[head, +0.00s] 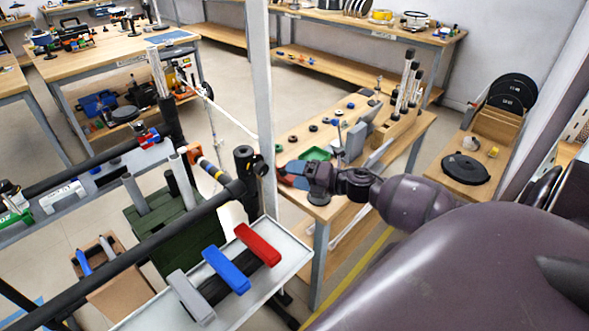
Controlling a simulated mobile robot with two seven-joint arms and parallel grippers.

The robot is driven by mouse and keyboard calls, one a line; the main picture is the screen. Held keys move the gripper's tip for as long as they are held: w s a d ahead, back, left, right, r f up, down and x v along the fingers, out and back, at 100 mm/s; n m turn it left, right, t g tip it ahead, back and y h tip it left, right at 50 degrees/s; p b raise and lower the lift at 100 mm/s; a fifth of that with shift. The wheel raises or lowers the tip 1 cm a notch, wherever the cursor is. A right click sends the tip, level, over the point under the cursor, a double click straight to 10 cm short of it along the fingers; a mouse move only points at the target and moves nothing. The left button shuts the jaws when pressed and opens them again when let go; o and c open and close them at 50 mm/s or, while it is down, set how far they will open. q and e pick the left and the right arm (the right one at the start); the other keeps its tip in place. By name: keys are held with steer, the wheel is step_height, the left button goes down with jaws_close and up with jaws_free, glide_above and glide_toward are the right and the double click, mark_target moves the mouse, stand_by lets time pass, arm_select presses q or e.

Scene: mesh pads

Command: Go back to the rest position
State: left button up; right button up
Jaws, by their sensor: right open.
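My right arm comes in from the lower right, large and dark purple. Its gripper (284,175) is open, at the front left corner of a wooden workbench (400,143). It points left, close to a grey upright post (262,90). Orange and blue show at its fingers; I cannot tell whether these are part of it. I see nothing clearly held. My left gripper is not in view.
A grey tray (290,262) below the gripper holds a red block (258,244), a blue block (226,269) and a grey block (190,297). A black rail (150,238) crosses the left. Open floor (235,85) lies behind the post.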

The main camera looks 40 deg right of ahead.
stand_by(0.4)
steer(key=s+a+f+m+g+h, duration=0.1)
steer(key=s+a+f+m+h, duration=0.2)
steer(key=s+a+f+m, duration=0.4)
steer(key=s+a+f+m+g+h, duration=0.2)
steer(key=s+a+f+m, duration=0.6)
steer(key=m, duration=1.1)
steer(key=s+h, duration=0.2)
steer(key=s, duration=0.2)
